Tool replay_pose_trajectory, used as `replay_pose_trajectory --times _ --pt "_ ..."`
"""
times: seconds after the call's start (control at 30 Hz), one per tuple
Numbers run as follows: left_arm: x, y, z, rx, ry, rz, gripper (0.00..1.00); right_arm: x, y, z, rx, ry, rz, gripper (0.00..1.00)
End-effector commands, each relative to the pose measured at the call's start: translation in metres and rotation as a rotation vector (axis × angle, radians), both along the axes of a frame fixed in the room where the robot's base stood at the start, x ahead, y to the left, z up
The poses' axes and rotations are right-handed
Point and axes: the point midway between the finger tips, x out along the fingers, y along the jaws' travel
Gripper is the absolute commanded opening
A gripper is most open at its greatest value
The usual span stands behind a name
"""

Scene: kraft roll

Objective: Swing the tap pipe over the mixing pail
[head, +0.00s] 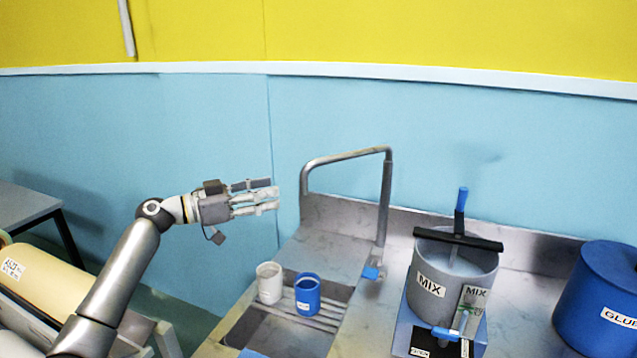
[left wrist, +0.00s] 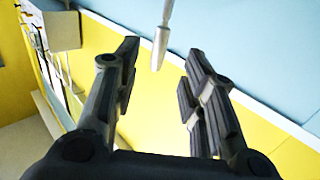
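The tap pipe (head: 345,156) is a grey metal tube that rises from the counter's back, bends left and ends in a short down-turned spout over the left part of the sink top. A small blue piece (head: 371,272) sits at its foot. The grey mixing pail (head: 425,292), labelled MIX, stands to the right of the pipe. My left gripper (head: 275,194) is just left of the spout, pointing at it. In the left wrist view my left gripper (left wrist: 163,57) is open, and the pipe's end (left wrist: 161,47) shows between and beyond the fingertips. My right gripper is not in view.
A white cup (head: 268,284) and a blue cup (head: 307,296) stand on the drain below the spout. A black bar (head: 458,239) and blue-topped handle (head: 461,200) sit on the pail. A blue GLUE tub (head: 600,290) is at right, a paper roll (head: 50,290) at left.

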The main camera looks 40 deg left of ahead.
Motion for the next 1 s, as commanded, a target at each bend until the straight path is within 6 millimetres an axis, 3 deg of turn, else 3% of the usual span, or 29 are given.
replay_pose_trajectory --times 0.17,0.4,0.7,1.0 --pt "0.011 -0.004 0.006 -0.003 -0.006 0.001 0.39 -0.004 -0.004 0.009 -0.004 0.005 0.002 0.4" --pt "0.041 -0.021 0.007 -0.005 -0.005 0.0 0.39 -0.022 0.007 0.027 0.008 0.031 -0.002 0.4" --pt "0.078 -0.042 0.005 -0.006 -0.002 0.001 0.39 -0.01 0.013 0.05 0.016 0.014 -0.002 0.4" --pt "0.094 -0.051 0.001 -0.002 -0.002 0.001 0.39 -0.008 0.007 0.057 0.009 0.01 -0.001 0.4"
